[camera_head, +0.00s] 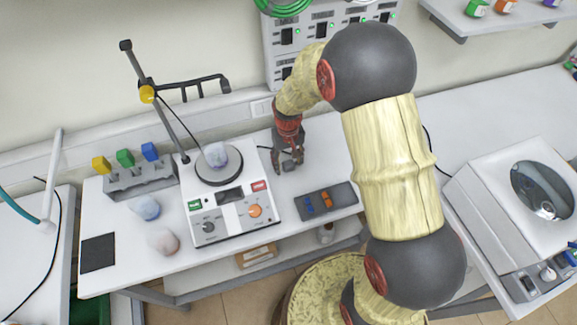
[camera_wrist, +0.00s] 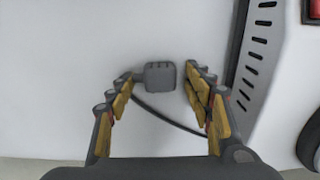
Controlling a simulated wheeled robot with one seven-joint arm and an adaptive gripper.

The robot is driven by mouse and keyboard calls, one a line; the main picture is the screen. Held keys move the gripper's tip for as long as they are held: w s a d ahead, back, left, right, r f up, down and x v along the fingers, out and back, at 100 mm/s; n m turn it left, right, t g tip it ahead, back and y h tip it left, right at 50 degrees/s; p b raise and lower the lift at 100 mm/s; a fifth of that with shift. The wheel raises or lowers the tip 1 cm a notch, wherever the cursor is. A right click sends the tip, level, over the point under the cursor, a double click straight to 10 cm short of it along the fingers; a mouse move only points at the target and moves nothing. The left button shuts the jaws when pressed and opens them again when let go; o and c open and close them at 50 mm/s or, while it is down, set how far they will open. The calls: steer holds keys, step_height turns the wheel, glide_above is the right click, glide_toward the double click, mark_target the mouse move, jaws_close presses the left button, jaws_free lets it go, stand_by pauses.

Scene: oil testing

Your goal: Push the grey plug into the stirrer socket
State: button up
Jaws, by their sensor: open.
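The grey plug (camera_wrist: 160,76) is a small dark grey block on the white bench top, with a dark cable trailing towards the lower right in the wrist view. In the head view the plug (camera_head: 289,167) is just right of the stirrer. My gripper (camera_wrist: 164,74) is open, with one finger on each side of the plug; I cannot tell whether they touch it. In the head view my gripper (camera_head: 286,158) points down over the plug. The stirrer (camera_head: 231,213) is a white box with knobs and a round plate. Its vented side (camera_wrist: 258,55) shows in the wrist view. I cannot make out the socket.
A dark tray (camera_head: 335,199) with orange and blue pieces lies in front of the plug. A rack (camera_head: 140,178) with coloured blocks and a stand rod (camera_head: 158,110) are left and behind. A large white machine (camera_head: 520,205) stands right. The bench behind my arm is mostly bare.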

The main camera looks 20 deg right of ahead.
mark_target(288, 163)
steer(key=c, duration=0.4)
steer(key=c, duration=0.7)
steer(key=shift+c, duration=0.5)
steer(key=shift+r, duration=0.1)
steer(key=shift+r, duration=0.5)
step_height(288, 163, up, 2)
steer(key=shift+r+p, duration=0.25)
steer(key=shift+p, duration=0.15)
steer(key=s+a+r+p, duration=0.1)
steer(key=s+a+r, duration=0.1)
steer(key=s+r, duration=0.7)
steer(key=s, duration=0.4)
steer(key=shift+s+a+r+p, duration=0.2)
steer(key=shift+s+a+p, duration=0.05)
steer(key=shift+s+p, duration=0.15)
